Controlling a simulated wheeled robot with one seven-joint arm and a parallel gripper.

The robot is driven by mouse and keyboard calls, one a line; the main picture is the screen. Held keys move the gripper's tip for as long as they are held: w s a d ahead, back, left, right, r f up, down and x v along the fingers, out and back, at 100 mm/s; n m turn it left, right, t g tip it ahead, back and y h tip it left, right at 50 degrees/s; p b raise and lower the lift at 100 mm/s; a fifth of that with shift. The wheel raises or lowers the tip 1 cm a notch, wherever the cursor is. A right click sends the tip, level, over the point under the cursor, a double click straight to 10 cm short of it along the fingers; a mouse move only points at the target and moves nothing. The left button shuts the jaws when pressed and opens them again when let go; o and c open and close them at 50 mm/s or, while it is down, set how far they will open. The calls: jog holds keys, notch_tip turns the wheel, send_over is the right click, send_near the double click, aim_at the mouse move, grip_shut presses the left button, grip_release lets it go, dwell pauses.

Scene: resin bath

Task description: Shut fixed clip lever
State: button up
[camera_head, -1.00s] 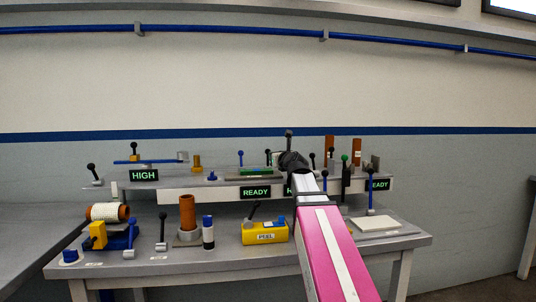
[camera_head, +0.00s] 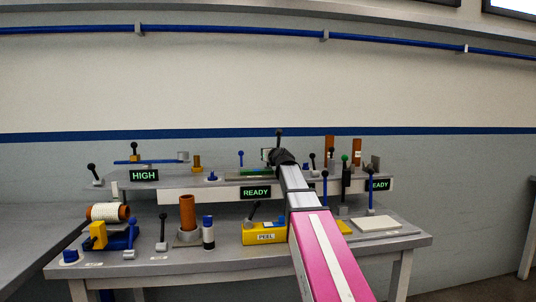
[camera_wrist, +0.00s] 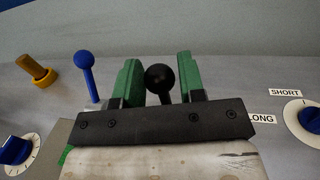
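A lever with a black ball knob (camera_wrist: 159,78) stands between the fingers of my gripper (camera_wrist: 158,62) in the wrist view. The green fingers are open, one on each side of the knob, with visible gaps. The lever's lower part and base are hidden behind the black gripper plate. In the head view, a black knob (camera_head: 279,132) shows just above the dark end of my arm at the rear shelf. My fingers are hidden there. No label in view names the fixed clip lever, so I cannot tell for certain whether this is it.
A blue ball-topped lever (camera_wrist: 86,62) and a brass-coloured peg (camera_wrist: 37,69) stand left of my gripper. A dial (camera_wrist: 308,120) marked SHORT and LONG lies at right. A yellow PEEL box (camera_head: 264,238) and a brown cylinder (camera_head: 187,212) stand on the lower bench.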

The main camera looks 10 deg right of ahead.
grip_shut()
jog(key=shift+s, duration=0.15)
jog(key=shift+s+t+y, duration=0.25)
jog(key=shift+t+y, duration=0.05)
jog(key=shift+t, duration=0.3)
jog(key=shift+s, duration=0.1)
grip_release()
